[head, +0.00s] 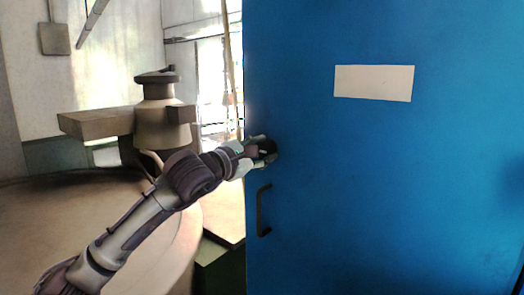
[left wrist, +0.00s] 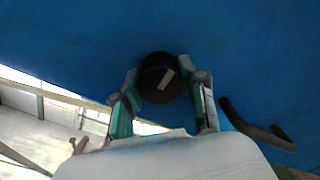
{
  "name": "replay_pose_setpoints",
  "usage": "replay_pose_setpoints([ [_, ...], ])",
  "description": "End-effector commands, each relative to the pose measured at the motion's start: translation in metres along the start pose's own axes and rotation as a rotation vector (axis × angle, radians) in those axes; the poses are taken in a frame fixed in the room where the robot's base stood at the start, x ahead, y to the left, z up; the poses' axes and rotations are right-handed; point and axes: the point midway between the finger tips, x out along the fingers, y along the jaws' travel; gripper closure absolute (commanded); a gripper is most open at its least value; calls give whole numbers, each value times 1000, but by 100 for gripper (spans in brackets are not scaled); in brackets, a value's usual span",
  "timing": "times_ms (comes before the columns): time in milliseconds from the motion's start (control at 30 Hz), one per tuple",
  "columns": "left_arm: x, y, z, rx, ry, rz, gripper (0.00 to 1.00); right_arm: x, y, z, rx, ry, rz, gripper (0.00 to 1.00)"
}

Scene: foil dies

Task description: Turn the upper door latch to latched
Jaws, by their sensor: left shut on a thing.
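The upper door latch (left wrist: 157,78) is a round dark knob with a pale bar mark on its face, set on the blue door (head: 390,180) near its left edge. In the left wrist view the mark runs at a slant. My left gripper (head: 262,150) is at the knob, and in the left wrist view its two fingers (left wrist: 160,85) sit on either side of it, shut on it. In the head view the gripper largely hides the knob. My right gripper is in neither view.
A black pull handle (head: 262,210) is on the door just below the latch; it also shows in the left wrist view (left wrist: 258,128). A blank white plate (head: 374,83) is higher on the door. A large rounded beige machine (head: 160,240) stands left of the door.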

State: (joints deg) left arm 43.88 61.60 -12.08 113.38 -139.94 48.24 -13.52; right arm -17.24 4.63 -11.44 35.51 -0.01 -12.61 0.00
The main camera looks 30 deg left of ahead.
Motion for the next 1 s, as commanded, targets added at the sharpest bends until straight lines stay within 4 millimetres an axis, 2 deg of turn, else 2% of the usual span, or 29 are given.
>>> replay_pose_setpoints([
  [267, 0, -2, -1, -37, -1, -2, 93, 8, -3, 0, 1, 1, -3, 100],
  [467, 0, -3, -2, -143, -4, 0, 93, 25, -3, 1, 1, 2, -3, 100],
  [700, 0, -4, -3, -350, -4, 0, 93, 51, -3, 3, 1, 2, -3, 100],
  [1000, 0, -2, -2, -635, -2, -1, 93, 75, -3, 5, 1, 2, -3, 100],
])
